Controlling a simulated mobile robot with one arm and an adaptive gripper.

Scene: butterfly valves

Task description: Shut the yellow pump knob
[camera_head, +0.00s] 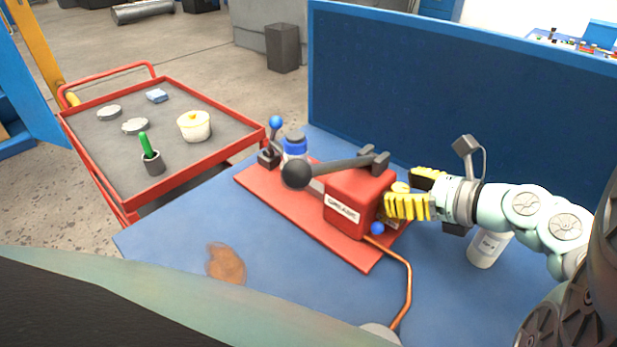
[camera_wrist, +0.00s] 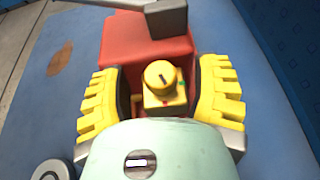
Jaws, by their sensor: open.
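The yellow pump knob (camera_wrist: 159,75) is a round cap with a short dark line on top. It sits on a small yellow block (camera_wrist: 166,101) with red and green marks, against the red pump box (camera_head: 359,203). My gripper (camera_wrist: 158,88) is open, with one yellow ribbed finger on each side of the knob and visible gaps between. In the head view my gripper (camera_head: 407,193) is at the right side of the red box, and its fingers largely hide the knob.
A black lever with a ball end (camera_head: 296,174) extends left over the red baseplate (camera_head: 285,215). A copper pipe (camera_head: 409,283) curves toward the front. A white bottle (camera_head: 487,249) stands under my arm. A blue panel (camera_head: 430,90) rises behind. A red cart (camera_head: 189,175) stands left.

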